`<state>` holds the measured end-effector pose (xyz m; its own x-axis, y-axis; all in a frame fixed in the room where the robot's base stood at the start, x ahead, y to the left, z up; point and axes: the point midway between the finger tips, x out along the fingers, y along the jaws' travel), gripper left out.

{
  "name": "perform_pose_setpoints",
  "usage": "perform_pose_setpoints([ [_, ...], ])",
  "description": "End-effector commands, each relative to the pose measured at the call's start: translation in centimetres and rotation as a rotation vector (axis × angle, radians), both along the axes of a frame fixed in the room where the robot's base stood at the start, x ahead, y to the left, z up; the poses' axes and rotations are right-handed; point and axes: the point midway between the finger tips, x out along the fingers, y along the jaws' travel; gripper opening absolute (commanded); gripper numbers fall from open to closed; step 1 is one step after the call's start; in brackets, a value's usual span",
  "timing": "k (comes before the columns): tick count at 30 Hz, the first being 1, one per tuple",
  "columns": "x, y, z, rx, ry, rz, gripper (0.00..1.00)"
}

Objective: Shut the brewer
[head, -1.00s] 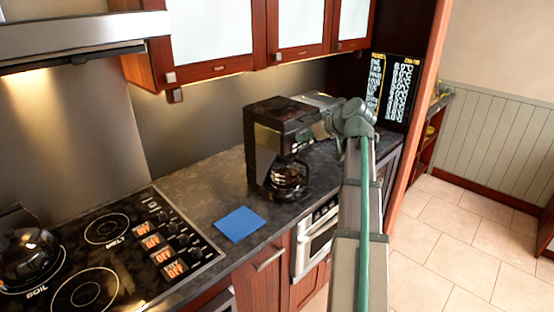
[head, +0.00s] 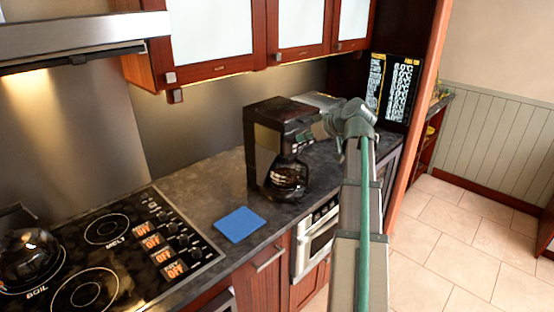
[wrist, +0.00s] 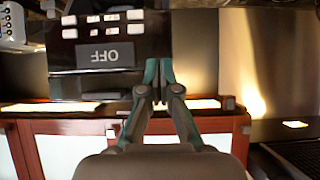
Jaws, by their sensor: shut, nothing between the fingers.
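The brewer (head: 265,130) is a black coffee maker on the dark counter, with a glass carafe (head: 288,178) in its lower front bay. My gripper (head: 314,132) is at the upper right of the brewer, close to its top front. In the wrist view the picture is upside down, and the brewer's black panel (wrist: 140,40) shows white buttons and an "OFF" display. My gripper (wrist: 159,78) is shut and empty in front of that panel. I cannot tell whether it touches the brewer. The state of the brewer's lid is unclear.
A blue square mat (head: 239,224) lies in front of the brewer. The stove (head: 105,250) with a kettle (head: 28,255) is at the left. Wall cabinets (head: 212,40) hang above. A black board with writing (head: 394,88) stands behind at the right.

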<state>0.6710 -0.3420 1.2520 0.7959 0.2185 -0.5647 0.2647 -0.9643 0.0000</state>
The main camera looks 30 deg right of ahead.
Motion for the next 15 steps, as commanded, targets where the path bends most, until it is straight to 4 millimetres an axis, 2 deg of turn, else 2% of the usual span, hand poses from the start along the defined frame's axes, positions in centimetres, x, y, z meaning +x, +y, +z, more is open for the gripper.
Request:
perform_pose_setpoints([
  [6,0.1,0.0,0.0,0.0,0.0,0.0,0.0],
  [15,1.4,0.3,0.0,0.0,0.0,0.0,0.0],
])
